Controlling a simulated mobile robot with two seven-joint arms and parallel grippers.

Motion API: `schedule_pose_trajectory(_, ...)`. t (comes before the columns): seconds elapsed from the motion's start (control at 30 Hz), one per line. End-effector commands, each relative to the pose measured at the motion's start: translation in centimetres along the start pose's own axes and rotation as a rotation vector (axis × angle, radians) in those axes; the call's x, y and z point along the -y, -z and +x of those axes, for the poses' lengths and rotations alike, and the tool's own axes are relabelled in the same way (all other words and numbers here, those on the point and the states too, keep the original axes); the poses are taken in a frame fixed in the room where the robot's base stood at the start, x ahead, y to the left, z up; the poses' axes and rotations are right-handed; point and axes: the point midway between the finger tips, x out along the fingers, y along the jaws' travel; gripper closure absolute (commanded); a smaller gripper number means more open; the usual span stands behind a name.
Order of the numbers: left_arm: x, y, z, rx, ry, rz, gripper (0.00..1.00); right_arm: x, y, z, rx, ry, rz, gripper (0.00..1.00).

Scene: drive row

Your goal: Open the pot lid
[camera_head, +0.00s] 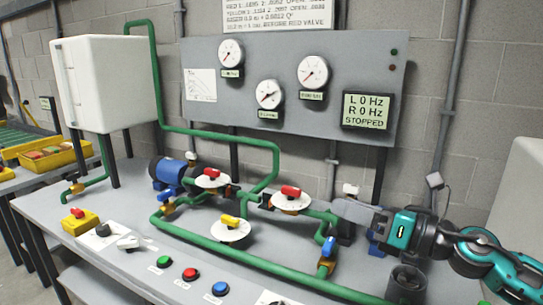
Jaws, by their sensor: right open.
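I see no pot that I can name with certainty. A dark grey upright round vessel (407,283) stands at the bench's front right, with a dark round top; I cannot tell whether a lid is on it. My right gripper (345,209) comes in from the right and points left over the right end of the bench. It is open, its fingers seen nearly edge-on, with nothing visible between them. It is above and left of the dark vessel and partly hides a blue pump (375,244) behind it. My left gripper is out of view.
Green pipes (230,254) with red, yellow and blue valve handles cross the bench (135,275). A grey panel (225,105) holds gauges and a display (367,110) reading "STOPPED". A white tank (108,85) stands left. Coloured buttons (190,274) line the front.

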Motion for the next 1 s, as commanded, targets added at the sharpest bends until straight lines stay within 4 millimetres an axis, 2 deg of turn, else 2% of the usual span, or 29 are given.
schedule_pose_trajectory(0.03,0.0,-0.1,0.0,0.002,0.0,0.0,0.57,-0.9,0.6,0.6,0.094,0.004,0.157,0.56)
schedule_pose_trajectory(0.1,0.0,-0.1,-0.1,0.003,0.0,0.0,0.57,-1.3,0.7,0.6,0.229,0.039,0.38,0.56)
schedule_pose_trajectory(0.17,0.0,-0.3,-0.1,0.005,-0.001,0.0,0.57,-1.0,1.2,0.2,0.339,0.082,0.577,0.56)
schedule_pose_trajectory(0.27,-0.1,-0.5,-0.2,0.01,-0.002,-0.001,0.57,0.3,2.9,-1.4,0.51,0.185,0.911,0.56)
schedule_pose_trajectory(0.37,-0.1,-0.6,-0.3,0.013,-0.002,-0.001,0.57,1.9,6.2,-4.0,0.67,0.328,1.241,0.56)
schedule_pose_trajectory(0.47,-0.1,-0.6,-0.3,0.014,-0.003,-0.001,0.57,3.0,10.8,-7.2,0.819,0.51,1.559,0.56)
schedule_pose_trajectory(0.6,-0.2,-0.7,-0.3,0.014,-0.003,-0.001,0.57,2.5,18.0,-12.1,0.998,0.797,1.928,0.56)
schedule_pose_trajectory(0.7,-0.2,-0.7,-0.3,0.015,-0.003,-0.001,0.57,1.1,22.0,-14.9,1.086,0.978,2.101,0.56)
schedule_pose_trajectory(0.8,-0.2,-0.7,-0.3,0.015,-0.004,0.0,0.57,-0.7,25.1,-17.2,1.152,1.137,2.223,0.56)
schedule_pose_trajectory(1.0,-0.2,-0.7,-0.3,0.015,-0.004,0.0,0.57,-4.6,29.5,-20.9,1.252,1.419,2.391,0.56)
